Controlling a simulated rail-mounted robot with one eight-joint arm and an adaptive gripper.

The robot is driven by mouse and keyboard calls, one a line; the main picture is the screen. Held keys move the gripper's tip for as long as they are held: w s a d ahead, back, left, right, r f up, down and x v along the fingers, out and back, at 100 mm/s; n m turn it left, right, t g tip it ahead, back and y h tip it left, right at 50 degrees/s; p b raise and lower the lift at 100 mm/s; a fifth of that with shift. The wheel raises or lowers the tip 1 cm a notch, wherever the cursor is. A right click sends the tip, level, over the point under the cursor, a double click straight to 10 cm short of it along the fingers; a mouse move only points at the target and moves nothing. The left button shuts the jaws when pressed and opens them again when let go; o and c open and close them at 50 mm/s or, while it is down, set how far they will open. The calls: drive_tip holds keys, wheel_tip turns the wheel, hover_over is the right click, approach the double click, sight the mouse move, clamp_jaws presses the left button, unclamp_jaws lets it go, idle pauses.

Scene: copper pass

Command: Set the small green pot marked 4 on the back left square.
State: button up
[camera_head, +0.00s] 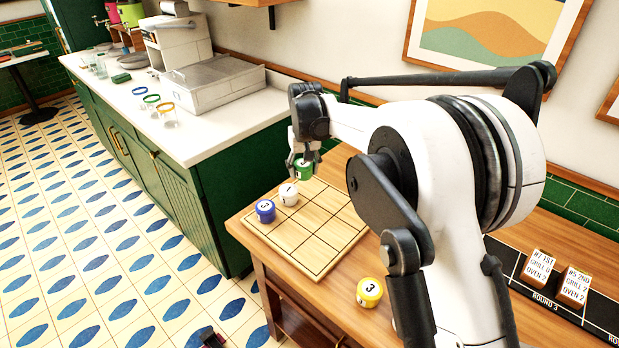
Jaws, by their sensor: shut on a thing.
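The small green pot (303,170) is in my gripper (300,160) at the far left part of the wooden board (318,248). My gripper is shut on the pot. A dark mark on its lid is partly hidden, so I cannot read the number. The board has dark lines dividing it into squares. The pot appears over or on the back left area; I cannot tell whether it touches the board. A white pot marked 1 (288,195) stands just in front of it, and a blue pot marked 3 (265,211) stands at the board's left corner.
A yellow pot marked 3 (369,292) stands on the wooden table (283,275), right of the board. A green cabinet with a white counter (215,125) is beyond the table. The board's front squares look clear.

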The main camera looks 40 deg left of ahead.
sight(309, 186)
drive_tip(key=w, duration=0.1)
drive_tip(key=w+f, duration=0.1)
drive_tip(key=shift+w+f, duration=0.25)
drive_tip(key=shift+w, duration=0.05)
drive_tip(key=shift+f+p, duration=0.4)
drive_tip(key=shift+f, duration=1.65)
drive_tip(key=shift+f, duration=0.15)
drive_tip(key=o, duration=1.3)
drive_tip(key=shift+c, duration=0.2)
drive_tip(key=r, duration=0.8)
drive_tip(key=d+r+b, duration=0.1)
drive_tip(key=r, duration=0.3)
drive_tip(key=shift+s+d+r, duration=0.1)
drive_tip(key=shift+s+r, duration=0.05)
drive_tip(key=shift+s, duration=0.25)
